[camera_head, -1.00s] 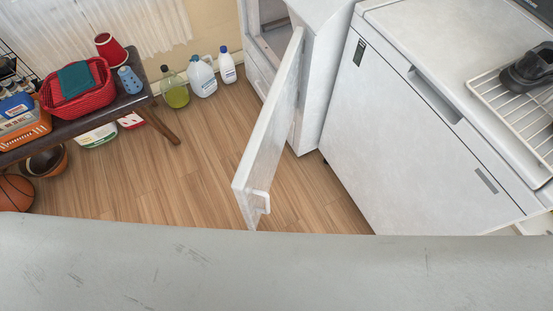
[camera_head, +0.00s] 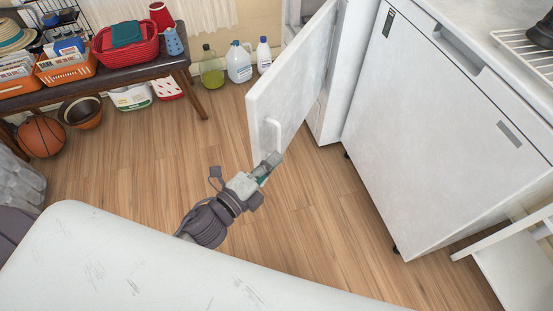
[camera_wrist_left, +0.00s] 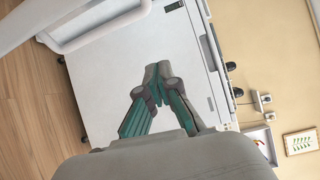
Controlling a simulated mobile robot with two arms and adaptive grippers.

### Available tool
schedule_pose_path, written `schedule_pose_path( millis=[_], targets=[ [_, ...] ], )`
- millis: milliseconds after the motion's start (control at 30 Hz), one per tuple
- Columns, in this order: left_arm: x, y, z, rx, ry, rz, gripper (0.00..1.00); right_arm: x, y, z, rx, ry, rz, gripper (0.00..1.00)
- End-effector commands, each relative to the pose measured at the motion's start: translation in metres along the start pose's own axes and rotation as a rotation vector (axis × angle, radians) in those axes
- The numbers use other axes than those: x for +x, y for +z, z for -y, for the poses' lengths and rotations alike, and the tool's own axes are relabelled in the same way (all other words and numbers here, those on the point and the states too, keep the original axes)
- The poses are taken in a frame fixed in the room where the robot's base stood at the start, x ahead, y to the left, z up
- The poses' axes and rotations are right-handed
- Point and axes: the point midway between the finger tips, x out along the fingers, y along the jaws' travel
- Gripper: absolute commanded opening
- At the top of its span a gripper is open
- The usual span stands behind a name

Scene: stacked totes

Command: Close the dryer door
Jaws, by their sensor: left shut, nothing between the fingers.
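The white dryer door (camera_head: 290,80) stands swung open in the head view, its free edge toward me. A white loop handle (camera_head: 273,132) sits low near that edge. My left gripper (camera_head: 268,167) is shut and empty, just below the handle and close to the door's lower corner. I cannot tell whether it touches the door. In the left wrist view, my left gripper (camera_wrist_left: 155,75) has its fingertips together before a large white appliance front. A white looped bar, which looks like the handle (camera_wrist_left: 105,32), shows at the upper left. My right gripper is not in view.
A white appliance (camera_head: 440,130) with a flat closed front stands right of the open door. A pale surface (camera_head: 150,265) fills the lower foreground. Wooden floor (camera_head: 150,160) between is clear.

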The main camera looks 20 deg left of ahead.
Motion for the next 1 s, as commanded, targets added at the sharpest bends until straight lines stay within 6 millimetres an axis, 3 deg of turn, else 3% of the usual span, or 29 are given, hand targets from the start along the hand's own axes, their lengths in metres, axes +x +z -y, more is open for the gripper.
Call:
schedule_pose_path(
  millis=[433, 500, 700, 1000],
  targets=[
    [0.093, 0.001, 0.001, -0.003, -0.001, 0.001, 0.00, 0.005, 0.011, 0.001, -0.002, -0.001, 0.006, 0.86],
    [0.083, 0.015, -0.001, 0.000, 0.005, 0.003, 0.00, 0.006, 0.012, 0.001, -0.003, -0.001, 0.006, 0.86],
    [0.076, 0.034, -0.001, -0.004, 0.003, 0.002, 0.00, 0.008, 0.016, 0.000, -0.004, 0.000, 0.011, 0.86],
    [0.074, 0.038, -0.001, -0.006, 0.002, 0.002, 0.00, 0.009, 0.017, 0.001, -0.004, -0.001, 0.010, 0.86]
  ],
)
